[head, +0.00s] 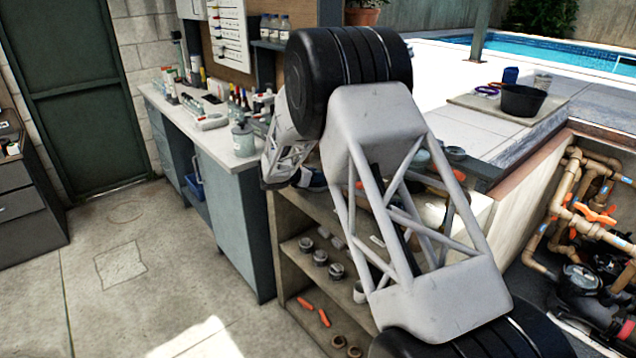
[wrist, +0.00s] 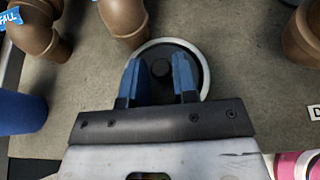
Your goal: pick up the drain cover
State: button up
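In the wrist view, a round dark disc (wrist: 160,50) with a pale outer ring and a dark round knob in its middle lies on a brownish surface; it appears to be the drain cover. My gripper (wrist: 157,78) is open, with its two blue fingers over the disc, one on each side of the knob. A gap shows between each finger and the knob. I cannot tell whether the fingertips are down at the knob's height. The near part of the disc is hidden by the gripper. In the head view my arm hides most of the shelf top, and I cannot make out the disc there.
In the wrist view, brown pipe fittings (wrist: 124,18) stand beyond the disc and to its right. A blue cylinder (wrist: 20,112) is at left, and a pink and white round thing (wrist: 292,165) at lower right. In the head view, a cluttered workbench (head: 215,150) stands left of the arm.

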grip_shut()
jog(key=shift+r, duration=0.1)
notch_tip(320, 180, up, 10)
dwell(0.6)
dwell(0.5)
